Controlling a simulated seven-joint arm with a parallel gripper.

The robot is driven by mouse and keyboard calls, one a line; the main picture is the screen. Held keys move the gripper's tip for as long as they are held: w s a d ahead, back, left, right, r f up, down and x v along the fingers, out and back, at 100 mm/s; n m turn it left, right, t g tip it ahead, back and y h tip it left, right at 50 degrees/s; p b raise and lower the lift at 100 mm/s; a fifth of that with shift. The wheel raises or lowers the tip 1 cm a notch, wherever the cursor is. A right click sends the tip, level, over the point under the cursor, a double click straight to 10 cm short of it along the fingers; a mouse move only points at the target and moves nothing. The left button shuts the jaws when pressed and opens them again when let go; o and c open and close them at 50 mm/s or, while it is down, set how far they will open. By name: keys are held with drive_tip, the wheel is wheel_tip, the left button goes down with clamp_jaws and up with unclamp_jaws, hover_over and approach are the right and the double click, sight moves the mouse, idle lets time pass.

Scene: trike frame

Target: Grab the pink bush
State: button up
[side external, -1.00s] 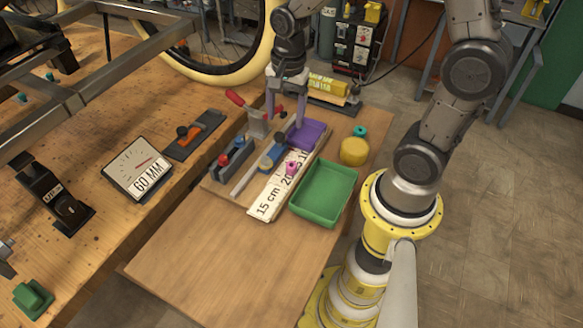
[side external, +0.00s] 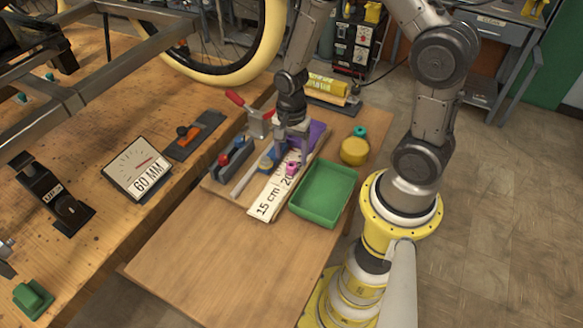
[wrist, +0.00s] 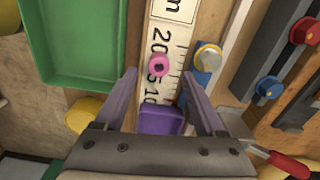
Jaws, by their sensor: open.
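The pink bush (side external: 291,169) is a small ring lying on the white printed ruler (side external: 263,203). It also shows in the wrist view (wrist: 158,66), near the "15" mark, with its dark hole facing up. My gripper (side external: 292,159) is open and empty, low over the ruler. In the wrist view, my gripper (wrist: 159,76) has one finger to each side of the ruler, and the bush lies centred just beyond the gap between the tips. I cannot tell the exact height of the fingertips above the ruler.
A green tray (side external: 308,215) stands right of the ruler. A purple container (wrist: 160,121) sits at the ruler's far end. A blue part with a yellow knob (wrist: 208,57) is close beside one finger. A yellow round object (side external: 354,151) stands behind the tray. The front board is clear.

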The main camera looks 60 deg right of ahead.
sight(292, 168)
wheel_tip(292, 168, down, 3)
drive_tip(key=shift+s+f, duration=0.1)
drive_tip(key=shift+c, duration=0.2)
clamp_jaws()
